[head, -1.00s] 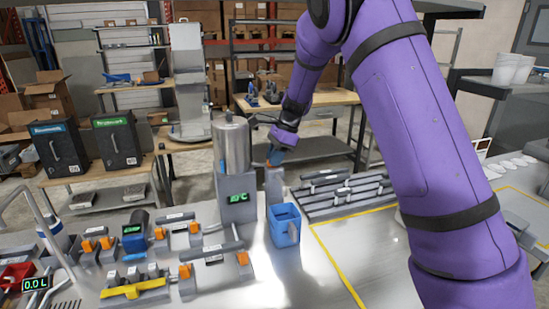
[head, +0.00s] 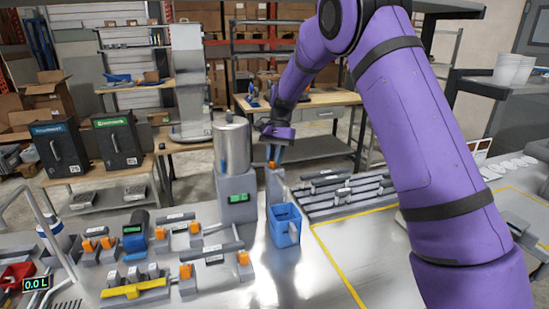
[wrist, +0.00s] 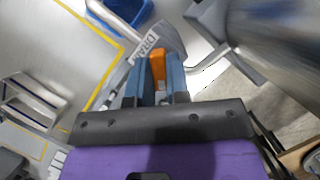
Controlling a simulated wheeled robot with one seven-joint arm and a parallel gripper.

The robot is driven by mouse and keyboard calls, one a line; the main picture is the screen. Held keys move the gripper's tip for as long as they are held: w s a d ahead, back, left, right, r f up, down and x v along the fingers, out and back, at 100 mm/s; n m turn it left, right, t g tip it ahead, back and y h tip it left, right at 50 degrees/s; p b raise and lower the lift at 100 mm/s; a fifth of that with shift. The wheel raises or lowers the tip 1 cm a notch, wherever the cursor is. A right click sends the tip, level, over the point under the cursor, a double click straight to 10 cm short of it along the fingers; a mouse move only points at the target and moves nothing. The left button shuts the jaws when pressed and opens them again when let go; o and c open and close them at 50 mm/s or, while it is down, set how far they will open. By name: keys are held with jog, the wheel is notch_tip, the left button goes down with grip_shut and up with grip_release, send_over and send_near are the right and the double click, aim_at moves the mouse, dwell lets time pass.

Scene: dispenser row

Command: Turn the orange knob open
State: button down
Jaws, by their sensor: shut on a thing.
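The orange knob (wrist: 158,66) sits between the two blue fingers of my gripper (wrist: 160,80) in the wrist view, and the gripper is shut on it. A grey label beside it reads "DRA", the rest hidden. In the head view the orange knob (head: 271,164) shows as a small patch under the fingers of my gripper (head: 274,155), on top of a grey post (head: 274,186). The post stands right of a metal tank (head: 232,148). A blue square container (head: 285,224) stands in front of the post; it also shows in the wrist view (wrist: 124,10).
Several grey valve blocks with orange handles (head: 186,271) and a yellow handle (head: 133,289) stand at the left front. A rack of grey bars (head: 345,190) lies right of the post. The bench inside the yellow lines (head: 340,265) is partly clear.

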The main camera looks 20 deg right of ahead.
jog(key=n, duration=0.2)
jog(key=n+h, duration=0.1)
jog(key=n, duration=0.1)
jog(key=shift+w+n+g+h, duration=0.1)
jog(key=shift+n+g+h, duration=0.2)
jog(key=shift+g, duration=0.1)
jog(key=shift+n+h, duration=0.7)
jog(key=shift+n, duration=0.9)
jog(key=shift+a+n, duration=0.1)
jog(key=shift+n, duration=0.2)
jog(key=c, duration=1.1)
grip_release()
jog(key=v, duration=1)
jog(key=shift+w+r, duration=0.25)
jog(key=shift+r, duration=0.1)
